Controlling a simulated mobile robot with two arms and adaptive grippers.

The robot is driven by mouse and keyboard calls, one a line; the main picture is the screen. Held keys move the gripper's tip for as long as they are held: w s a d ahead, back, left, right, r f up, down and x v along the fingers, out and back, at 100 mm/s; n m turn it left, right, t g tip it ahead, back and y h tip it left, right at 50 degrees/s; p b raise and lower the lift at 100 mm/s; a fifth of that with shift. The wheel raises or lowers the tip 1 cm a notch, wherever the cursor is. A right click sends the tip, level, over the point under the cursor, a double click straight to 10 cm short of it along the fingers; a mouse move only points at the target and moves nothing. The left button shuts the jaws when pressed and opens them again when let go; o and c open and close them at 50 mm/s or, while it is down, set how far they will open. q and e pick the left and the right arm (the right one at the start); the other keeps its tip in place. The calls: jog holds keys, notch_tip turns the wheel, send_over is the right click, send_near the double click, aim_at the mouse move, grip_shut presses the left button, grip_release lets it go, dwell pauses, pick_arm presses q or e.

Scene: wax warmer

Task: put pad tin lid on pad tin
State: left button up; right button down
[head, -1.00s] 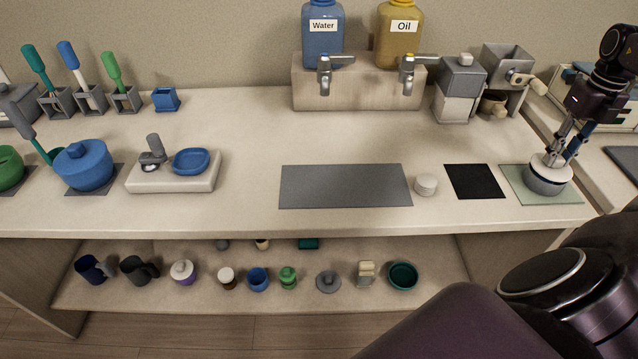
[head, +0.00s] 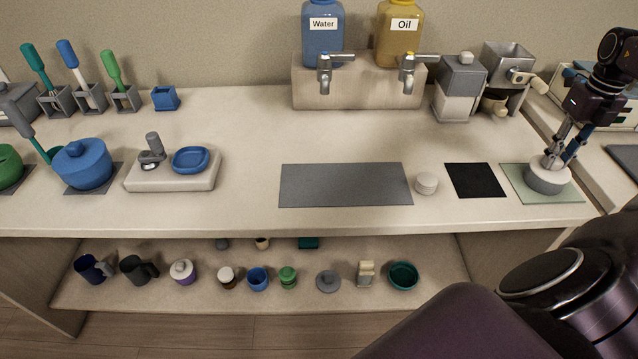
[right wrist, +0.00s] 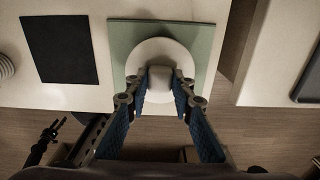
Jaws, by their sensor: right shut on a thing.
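The pad tin (head: 545,185) is a grey round container on a pale green mat at the right end of the counter. The white round pad tin lid (head: 563,174) sits over its top, looking level, with no clear gap in the head view. My right gripper (head: 551,160) is above it, shut on the lid's knob. In the right wrist view, the lid (right wrist: 160,48) hides the tin, and its square pale knob (right wrist: 160,82) is between the fingers of the gripper (right wrist: 160,76).
The green mat (head: 514,181) lies near the counter's right end, beside a gap. Left of it are a black mat (head: 474,180), a ridged white round stack (head: 426,184) and a grey mat (head: 345,186). A grinder-like machine (head: 505,72) stands behind. My arm covers the lower right.

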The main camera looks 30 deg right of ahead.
jog(key=c, duration=1.6)
grip_release()
jog(key=shift+r, duration=0.15)
jog(key=shift+r+p, duration=3.55)
jog(key=shift+r, duration=0.35)
notch_tip(320, 180, up, 12)
